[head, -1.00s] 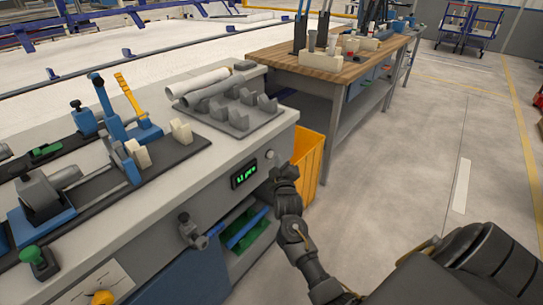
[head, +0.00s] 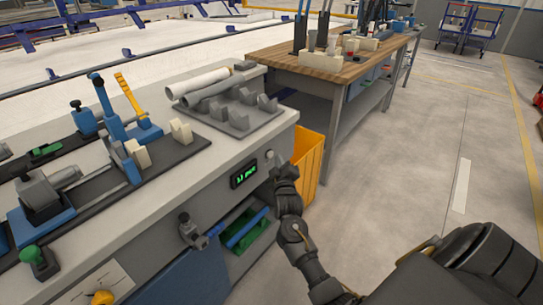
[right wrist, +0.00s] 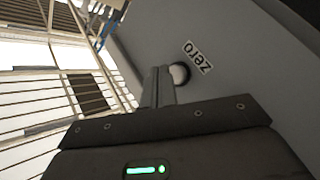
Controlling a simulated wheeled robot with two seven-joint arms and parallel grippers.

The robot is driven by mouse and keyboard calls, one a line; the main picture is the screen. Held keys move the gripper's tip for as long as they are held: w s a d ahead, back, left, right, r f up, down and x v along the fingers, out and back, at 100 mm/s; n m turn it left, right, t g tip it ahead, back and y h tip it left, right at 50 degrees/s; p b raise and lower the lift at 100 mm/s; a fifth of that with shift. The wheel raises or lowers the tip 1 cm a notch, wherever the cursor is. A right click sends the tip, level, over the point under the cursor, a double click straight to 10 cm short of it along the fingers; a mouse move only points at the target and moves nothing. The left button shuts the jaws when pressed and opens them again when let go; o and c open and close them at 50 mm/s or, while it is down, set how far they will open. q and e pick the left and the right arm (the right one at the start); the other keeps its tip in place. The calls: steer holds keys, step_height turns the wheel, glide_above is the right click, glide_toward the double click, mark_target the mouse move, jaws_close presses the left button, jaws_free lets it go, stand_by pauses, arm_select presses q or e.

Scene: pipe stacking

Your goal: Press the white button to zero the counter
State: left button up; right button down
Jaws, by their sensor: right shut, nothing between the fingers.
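The white button (head: 269,154) is a small round knob on the grey front face of the bench, right of the counter (head: 244,174), a black display with green characters too small to read surely. In the right wrist view the button (right wrist: 180,74) sits beside a "zero" label (right wrist: 198,57). My right gripper (head: 283,168) is shut and empty, just right of and below the button in the head view. Its closed fingertips (right wrist: 161,72) appear right by the button's left edge in the wrist view. I cannot tell whether they touch it. My left gripper is not in view.
A grey rack with pipes (head: 205,86) lies on the bench top above the button. A yellow bin (head: 309,160) stands close behind my right gripper. A dark clamp (head: 189,229) sticks out from the bench front, left of my arm. Open floor lies to the right.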

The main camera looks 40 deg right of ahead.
steer(key=shift+w, duration=0.15)
steer(key=shift+w+a, duration=0.15)
steer(key=shift+w, duration=0.1)
steer(key=shift+w+a, duration=0.1)
steer(key=shift+w, duration=0.3)
stand_by(1.1)
steer(key=shift+s+p, duration=0.1)
steer(key=shift+p, duration=0.25)
steer(key=shift+s+d+p, duration=0.25)
steer(key=shift+s+p, duration=0.35)
steer(key=shift+s, duration=0.1)
